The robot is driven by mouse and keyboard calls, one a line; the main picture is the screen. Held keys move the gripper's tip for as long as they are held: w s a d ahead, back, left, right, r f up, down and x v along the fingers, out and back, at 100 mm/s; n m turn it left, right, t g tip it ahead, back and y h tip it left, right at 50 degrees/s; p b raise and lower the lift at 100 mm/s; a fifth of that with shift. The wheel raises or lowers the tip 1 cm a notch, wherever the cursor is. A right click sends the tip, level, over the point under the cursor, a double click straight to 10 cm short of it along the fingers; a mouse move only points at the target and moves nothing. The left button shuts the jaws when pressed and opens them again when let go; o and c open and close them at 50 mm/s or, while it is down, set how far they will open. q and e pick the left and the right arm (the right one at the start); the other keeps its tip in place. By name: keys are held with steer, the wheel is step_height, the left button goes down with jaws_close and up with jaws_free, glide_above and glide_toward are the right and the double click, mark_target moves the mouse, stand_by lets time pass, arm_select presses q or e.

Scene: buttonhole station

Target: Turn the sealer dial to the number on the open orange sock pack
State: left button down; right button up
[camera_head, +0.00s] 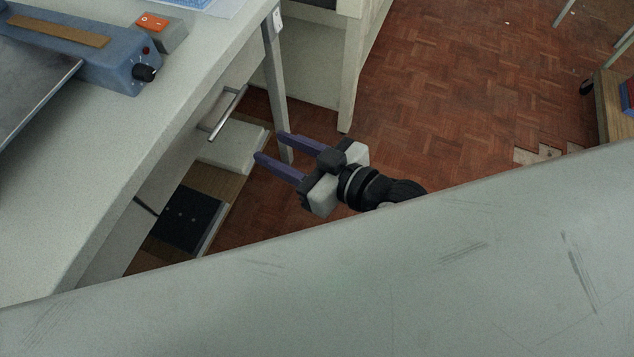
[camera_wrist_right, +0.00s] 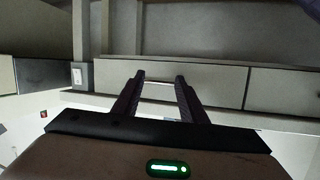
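The blue sealer (camera_head: 95,55) lies on the pale table at the upper left, with a tan strip along its top. Its black dial (camera_head: 145,73) sticks out of its right end, below a small red light. The dial's marks are too small to read. My right gripper (camera_head: 268,147) is open and empty, with purple fingers pointing left, apart from the table and to the right of the sealer. Its fingers also show in the right wrist view (camera_wrist_right: 158,80), spread with nothing between them. No orange sock pack can be made out.
A grey box with an orange top (camera_head: 153,22) stands behind the sealer. The table edge (camera_head: 165,150), a drawer handle (camera_head: 226,113) and a table leg (camera_head: 276,80) are near my right gripper. A large grey surface fills the bottom. Parquet floor (camera_head: 450,90) lies open at right.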

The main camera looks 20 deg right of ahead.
steer(key=s+d+f+m+g+h, duration=0.1)
steer(key=s+d+f+m+h, duration=0.1)
steer(key=s+d+f, duration=0.3)
step_height(320, 180, down, 3)
steer(key=shift+d+r+h, duration=0.1)
steer(key=shift+d+h, duration=0.05)
steer(key=shift+h, duration=0.45)
